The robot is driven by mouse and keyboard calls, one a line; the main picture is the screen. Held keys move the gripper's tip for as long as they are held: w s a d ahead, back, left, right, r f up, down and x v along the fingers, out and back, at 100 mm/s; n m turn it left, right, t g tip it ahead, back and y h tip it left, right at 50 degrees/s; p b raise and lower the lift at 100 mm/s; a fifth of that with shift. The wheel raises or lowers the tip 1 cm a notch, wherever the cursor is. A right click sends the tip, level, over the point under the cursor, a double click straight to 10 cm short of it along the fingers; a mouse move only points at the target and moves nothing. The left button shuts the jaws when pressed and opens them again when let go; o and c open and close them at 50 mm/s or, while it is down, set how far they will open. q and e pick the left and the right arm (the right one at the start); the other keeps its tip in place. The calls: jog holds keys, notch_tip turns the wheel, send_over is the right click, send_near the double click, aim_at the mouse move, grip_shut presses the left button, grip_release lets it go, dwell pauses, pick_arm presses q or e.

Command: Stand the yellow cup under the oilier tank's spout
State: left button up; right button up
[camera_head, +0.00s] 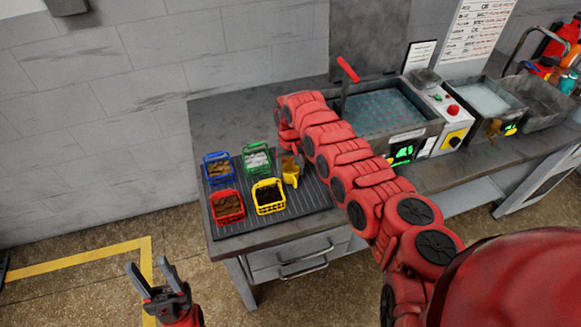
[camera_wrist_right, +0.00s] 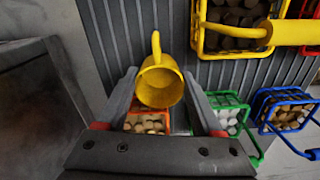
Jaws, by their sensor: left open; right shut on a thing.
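The yellow cup (camera_head: 291,174) is over the ribbed dark mat, beside the yellow basket. In the right wrist view the cup (camera_wrist_right: 159,85) sits between the fingers of my right gripper (camera_wrist_right: 158,92), which is shut on it. The cup's handle points up in that view. In the head view my right arm hides most of this gripper. My left gripper (camera_head: 148,268) is open and empty, low at the left over the floor. Two tanks stand on the bench: a larger one with bluish liquid (camera_head: 385,112) and a paler one (camera_head: 482,98). I cannot make out their spouts clearly.
The ribbed mat (camera_head: 310,201) holds a blue basket (camera_head: 217,167), green basket (camera_head: 256,158), red basket (camera_head: 227,206) and yellow basket (camera_head: 268,196). An orange basket (camera_wrist_right: 148,123) shows just beyond the cup. A red-handled lever (camera_head: 348,70) and a control box (camera_head: 447,117) stand by the tanks.

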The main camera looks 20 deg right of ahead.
jog(key=shift+f, duration=0.4)
jog(key=shift+f, duration=0.1)
jog(key=o, duration=1.4)
jog(key=shift+c, duration=0.2)
